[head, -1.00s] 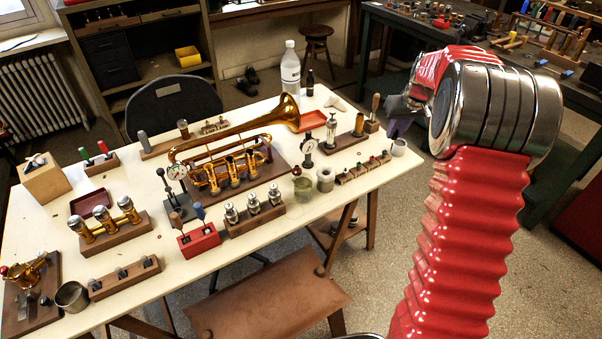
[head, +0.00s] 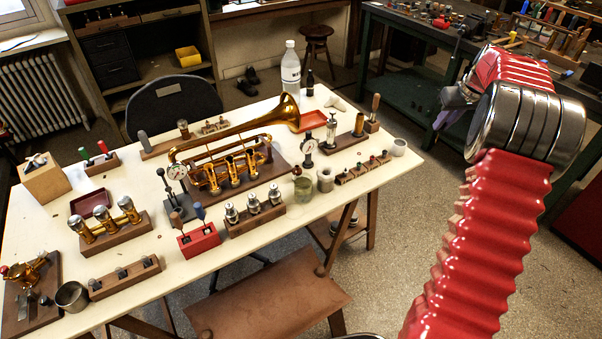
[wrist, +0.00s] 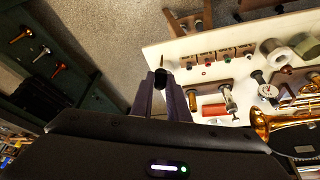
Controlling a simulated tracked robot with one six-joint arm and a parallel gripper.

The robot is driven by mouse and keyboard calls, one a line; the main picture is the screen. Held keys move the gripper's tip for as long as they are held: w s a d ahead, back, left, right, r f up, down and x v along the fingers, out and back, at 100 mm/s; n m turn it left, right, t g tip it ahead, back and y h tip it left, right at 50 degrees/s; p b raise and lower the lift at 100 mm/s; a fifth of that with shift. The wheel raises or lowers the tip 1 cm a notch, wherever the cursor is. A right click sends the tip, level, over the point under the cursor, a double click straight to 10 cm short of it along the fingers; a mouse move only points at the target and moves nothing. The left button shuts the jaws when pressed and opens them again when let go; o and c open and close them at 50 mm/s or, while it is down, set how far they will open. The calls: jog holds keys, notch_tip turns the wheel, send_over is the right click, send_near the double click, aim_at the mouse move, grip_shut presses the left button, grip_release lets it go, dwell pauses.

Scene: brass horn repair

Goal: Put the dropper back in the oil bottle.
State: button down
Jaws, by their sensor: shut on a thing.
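My gripper (wrist: 163,92) is shut on the dropper (wrist: 160,77), whose dark round end shows between the purple fingers in the wrist view. The rest of the dropper is hidden by the fingers. In the head view my gripper (head: 452,115) is off the right end of the bench, above the floor. The dropper is not clear there. A small dark bottle (head: 310,84), which looks like the oil bottle, stands upright at the bench's far edge, well left of my gripper. I cannot tell whether its neck is open.
A tall clear bottle (head: 290,68) stands just left of the dark bottle. A green workbench (head: 400,70) stands behind my gripper.

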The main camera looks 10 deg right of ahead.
jog(key=shift+a, duration=0.1)
jog(key=shift+w+a, duration=0.1)
jog(key=shift+a, duration=0.2)
jog(key=s+a+f, duration=0.1)
jog(key=s+a, duration=0.1)
jog(key=a, duration=1.1)
jog(key=s+a+f, duration=0.1)
jog(key=s+a, duration=0.1)
jog(key=a, duration=1.2)
jog(key=s+a+f, duration=0.1)
jog(key=s+a, duration=0.2)
jog(key=a, duration=1.1)
jog(key=shift+n, duration=0.4)
jog(key=shift+s+a+f, duration=0.1)
